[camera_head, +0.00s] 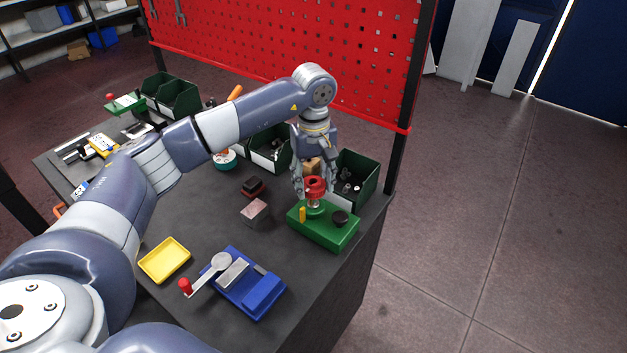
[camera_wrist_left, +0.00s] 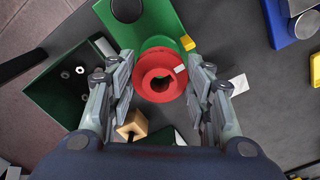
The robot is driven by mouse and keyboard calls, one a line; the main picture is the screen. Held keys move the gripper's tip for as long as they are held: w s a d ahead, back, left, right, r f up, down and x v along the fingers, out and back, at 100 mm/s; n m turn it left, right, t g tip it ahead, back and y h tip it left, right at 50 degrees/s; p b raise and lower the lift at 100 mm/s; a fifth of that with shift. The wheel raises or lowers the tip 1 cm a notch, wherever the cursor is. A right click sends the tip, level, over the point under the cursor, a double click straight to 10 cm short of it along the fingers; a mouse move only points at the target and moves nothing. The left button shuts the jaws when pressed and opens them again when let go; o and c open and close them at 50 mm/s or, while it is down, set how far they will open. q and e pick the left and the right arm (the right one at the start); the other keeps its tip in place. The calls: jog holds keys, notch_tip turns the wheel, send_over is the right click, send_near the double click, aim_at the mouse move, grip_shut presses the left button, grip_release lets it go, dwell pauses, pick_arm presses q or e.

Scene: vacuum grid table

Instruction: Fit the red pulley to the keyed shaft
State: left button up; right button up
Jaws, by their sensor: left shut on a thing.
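The red pulley (camera_head: 315,184) is between the fingers of my left gripper (camera_head: 313,190), which is shut on it. In the left wrist view the pulley (camera_wrist_left: 148,62) shows its round hub and bore, with a small pale mark on its rim. My right gripper is not in view.
A green bin (camera_head: 360,171) with small parts stands close behind the base. A grey block (camera_head: 255,211), a blue fixture with a crank (camera_head: 248,285) and a yellow tray (camera_head: 164,260) are on the table. A red pegboard (camera_head: 290,45) stands behind.

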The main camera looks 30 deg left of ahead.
pick_arm(q)
jog(key=shift+f+b, duration=1.25)
jog(key=shift+f, duration=0.3)
dwell(1.0)
dwell(0.5)
jog(key=o, duration=1.2)
notch_tip(320, 180, up, 12)
